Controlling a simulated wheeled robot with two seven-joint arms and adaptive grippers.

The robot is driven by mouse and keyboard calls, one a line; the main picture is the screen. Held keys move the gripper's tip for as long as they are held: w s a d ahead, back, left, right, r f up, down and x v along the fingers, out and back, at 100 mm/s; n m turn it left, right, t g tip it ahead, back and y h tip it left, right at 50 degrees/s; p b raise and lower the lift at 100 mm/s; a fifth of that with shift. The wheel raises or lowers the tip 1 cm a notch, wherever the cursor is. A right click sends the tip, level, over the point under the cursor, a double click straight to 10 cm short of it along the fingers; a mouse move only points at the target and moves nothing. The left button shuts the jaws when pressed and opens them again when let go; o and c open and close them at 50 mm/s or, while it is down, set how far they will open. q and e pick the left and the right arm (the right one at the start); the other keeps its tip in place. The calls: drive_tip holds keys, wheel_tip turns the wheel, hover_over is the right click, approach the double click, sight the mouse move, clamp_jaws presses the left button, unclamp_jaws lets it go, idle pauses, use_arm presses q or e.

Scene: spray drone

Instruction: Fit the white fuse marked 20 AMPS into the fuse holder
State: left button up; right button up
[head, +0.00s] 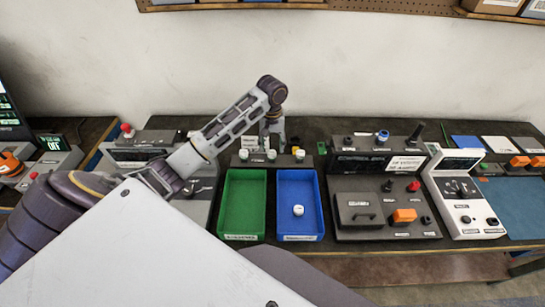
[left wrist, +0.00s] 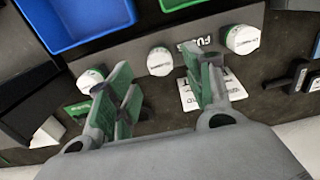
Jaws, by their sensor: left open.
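Three white round fuses stand in a row on a dark rack (left wrist: 205,45) labelled FUSE: one at the left (head: 243,154), one in the middle (head: 271,155), one at the right (head: 299,155). Their ratings are too small to read. Another white fuse (head: 298,210) stands in the blue tray (head: 318,225). My left gripper (head: 272,138) is open and empty, behind the rack. In the left wrist view its green-padded fingers (left wrist: 158,65) lie to either side of the middle fuse (left wrist: 160,61), not visibly touching it. I cannot make out the fuse holder for certain.
A green tray (head: 224,225) stands beside the blue one. A dark control panel (head: 340,187) with an orange switch is to the right, then a white console (head: 440,185). A white card (left wrist: 188,98) lies behind the rack, near a small green piece (head: 321,148).

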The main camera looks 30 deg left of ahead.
sight(272, 152)
use_arm(q)
drive_tip(key=shift+f, duration=0.95)
drive_tip(key=shift+f+p, duration=0.45)
drive_tip(key=shift+f, duration=0.8)
drive_tip(key=shift+p, duration=0.95)
clamp_jaws()
drive_tip(key=shift+r, duration=3)
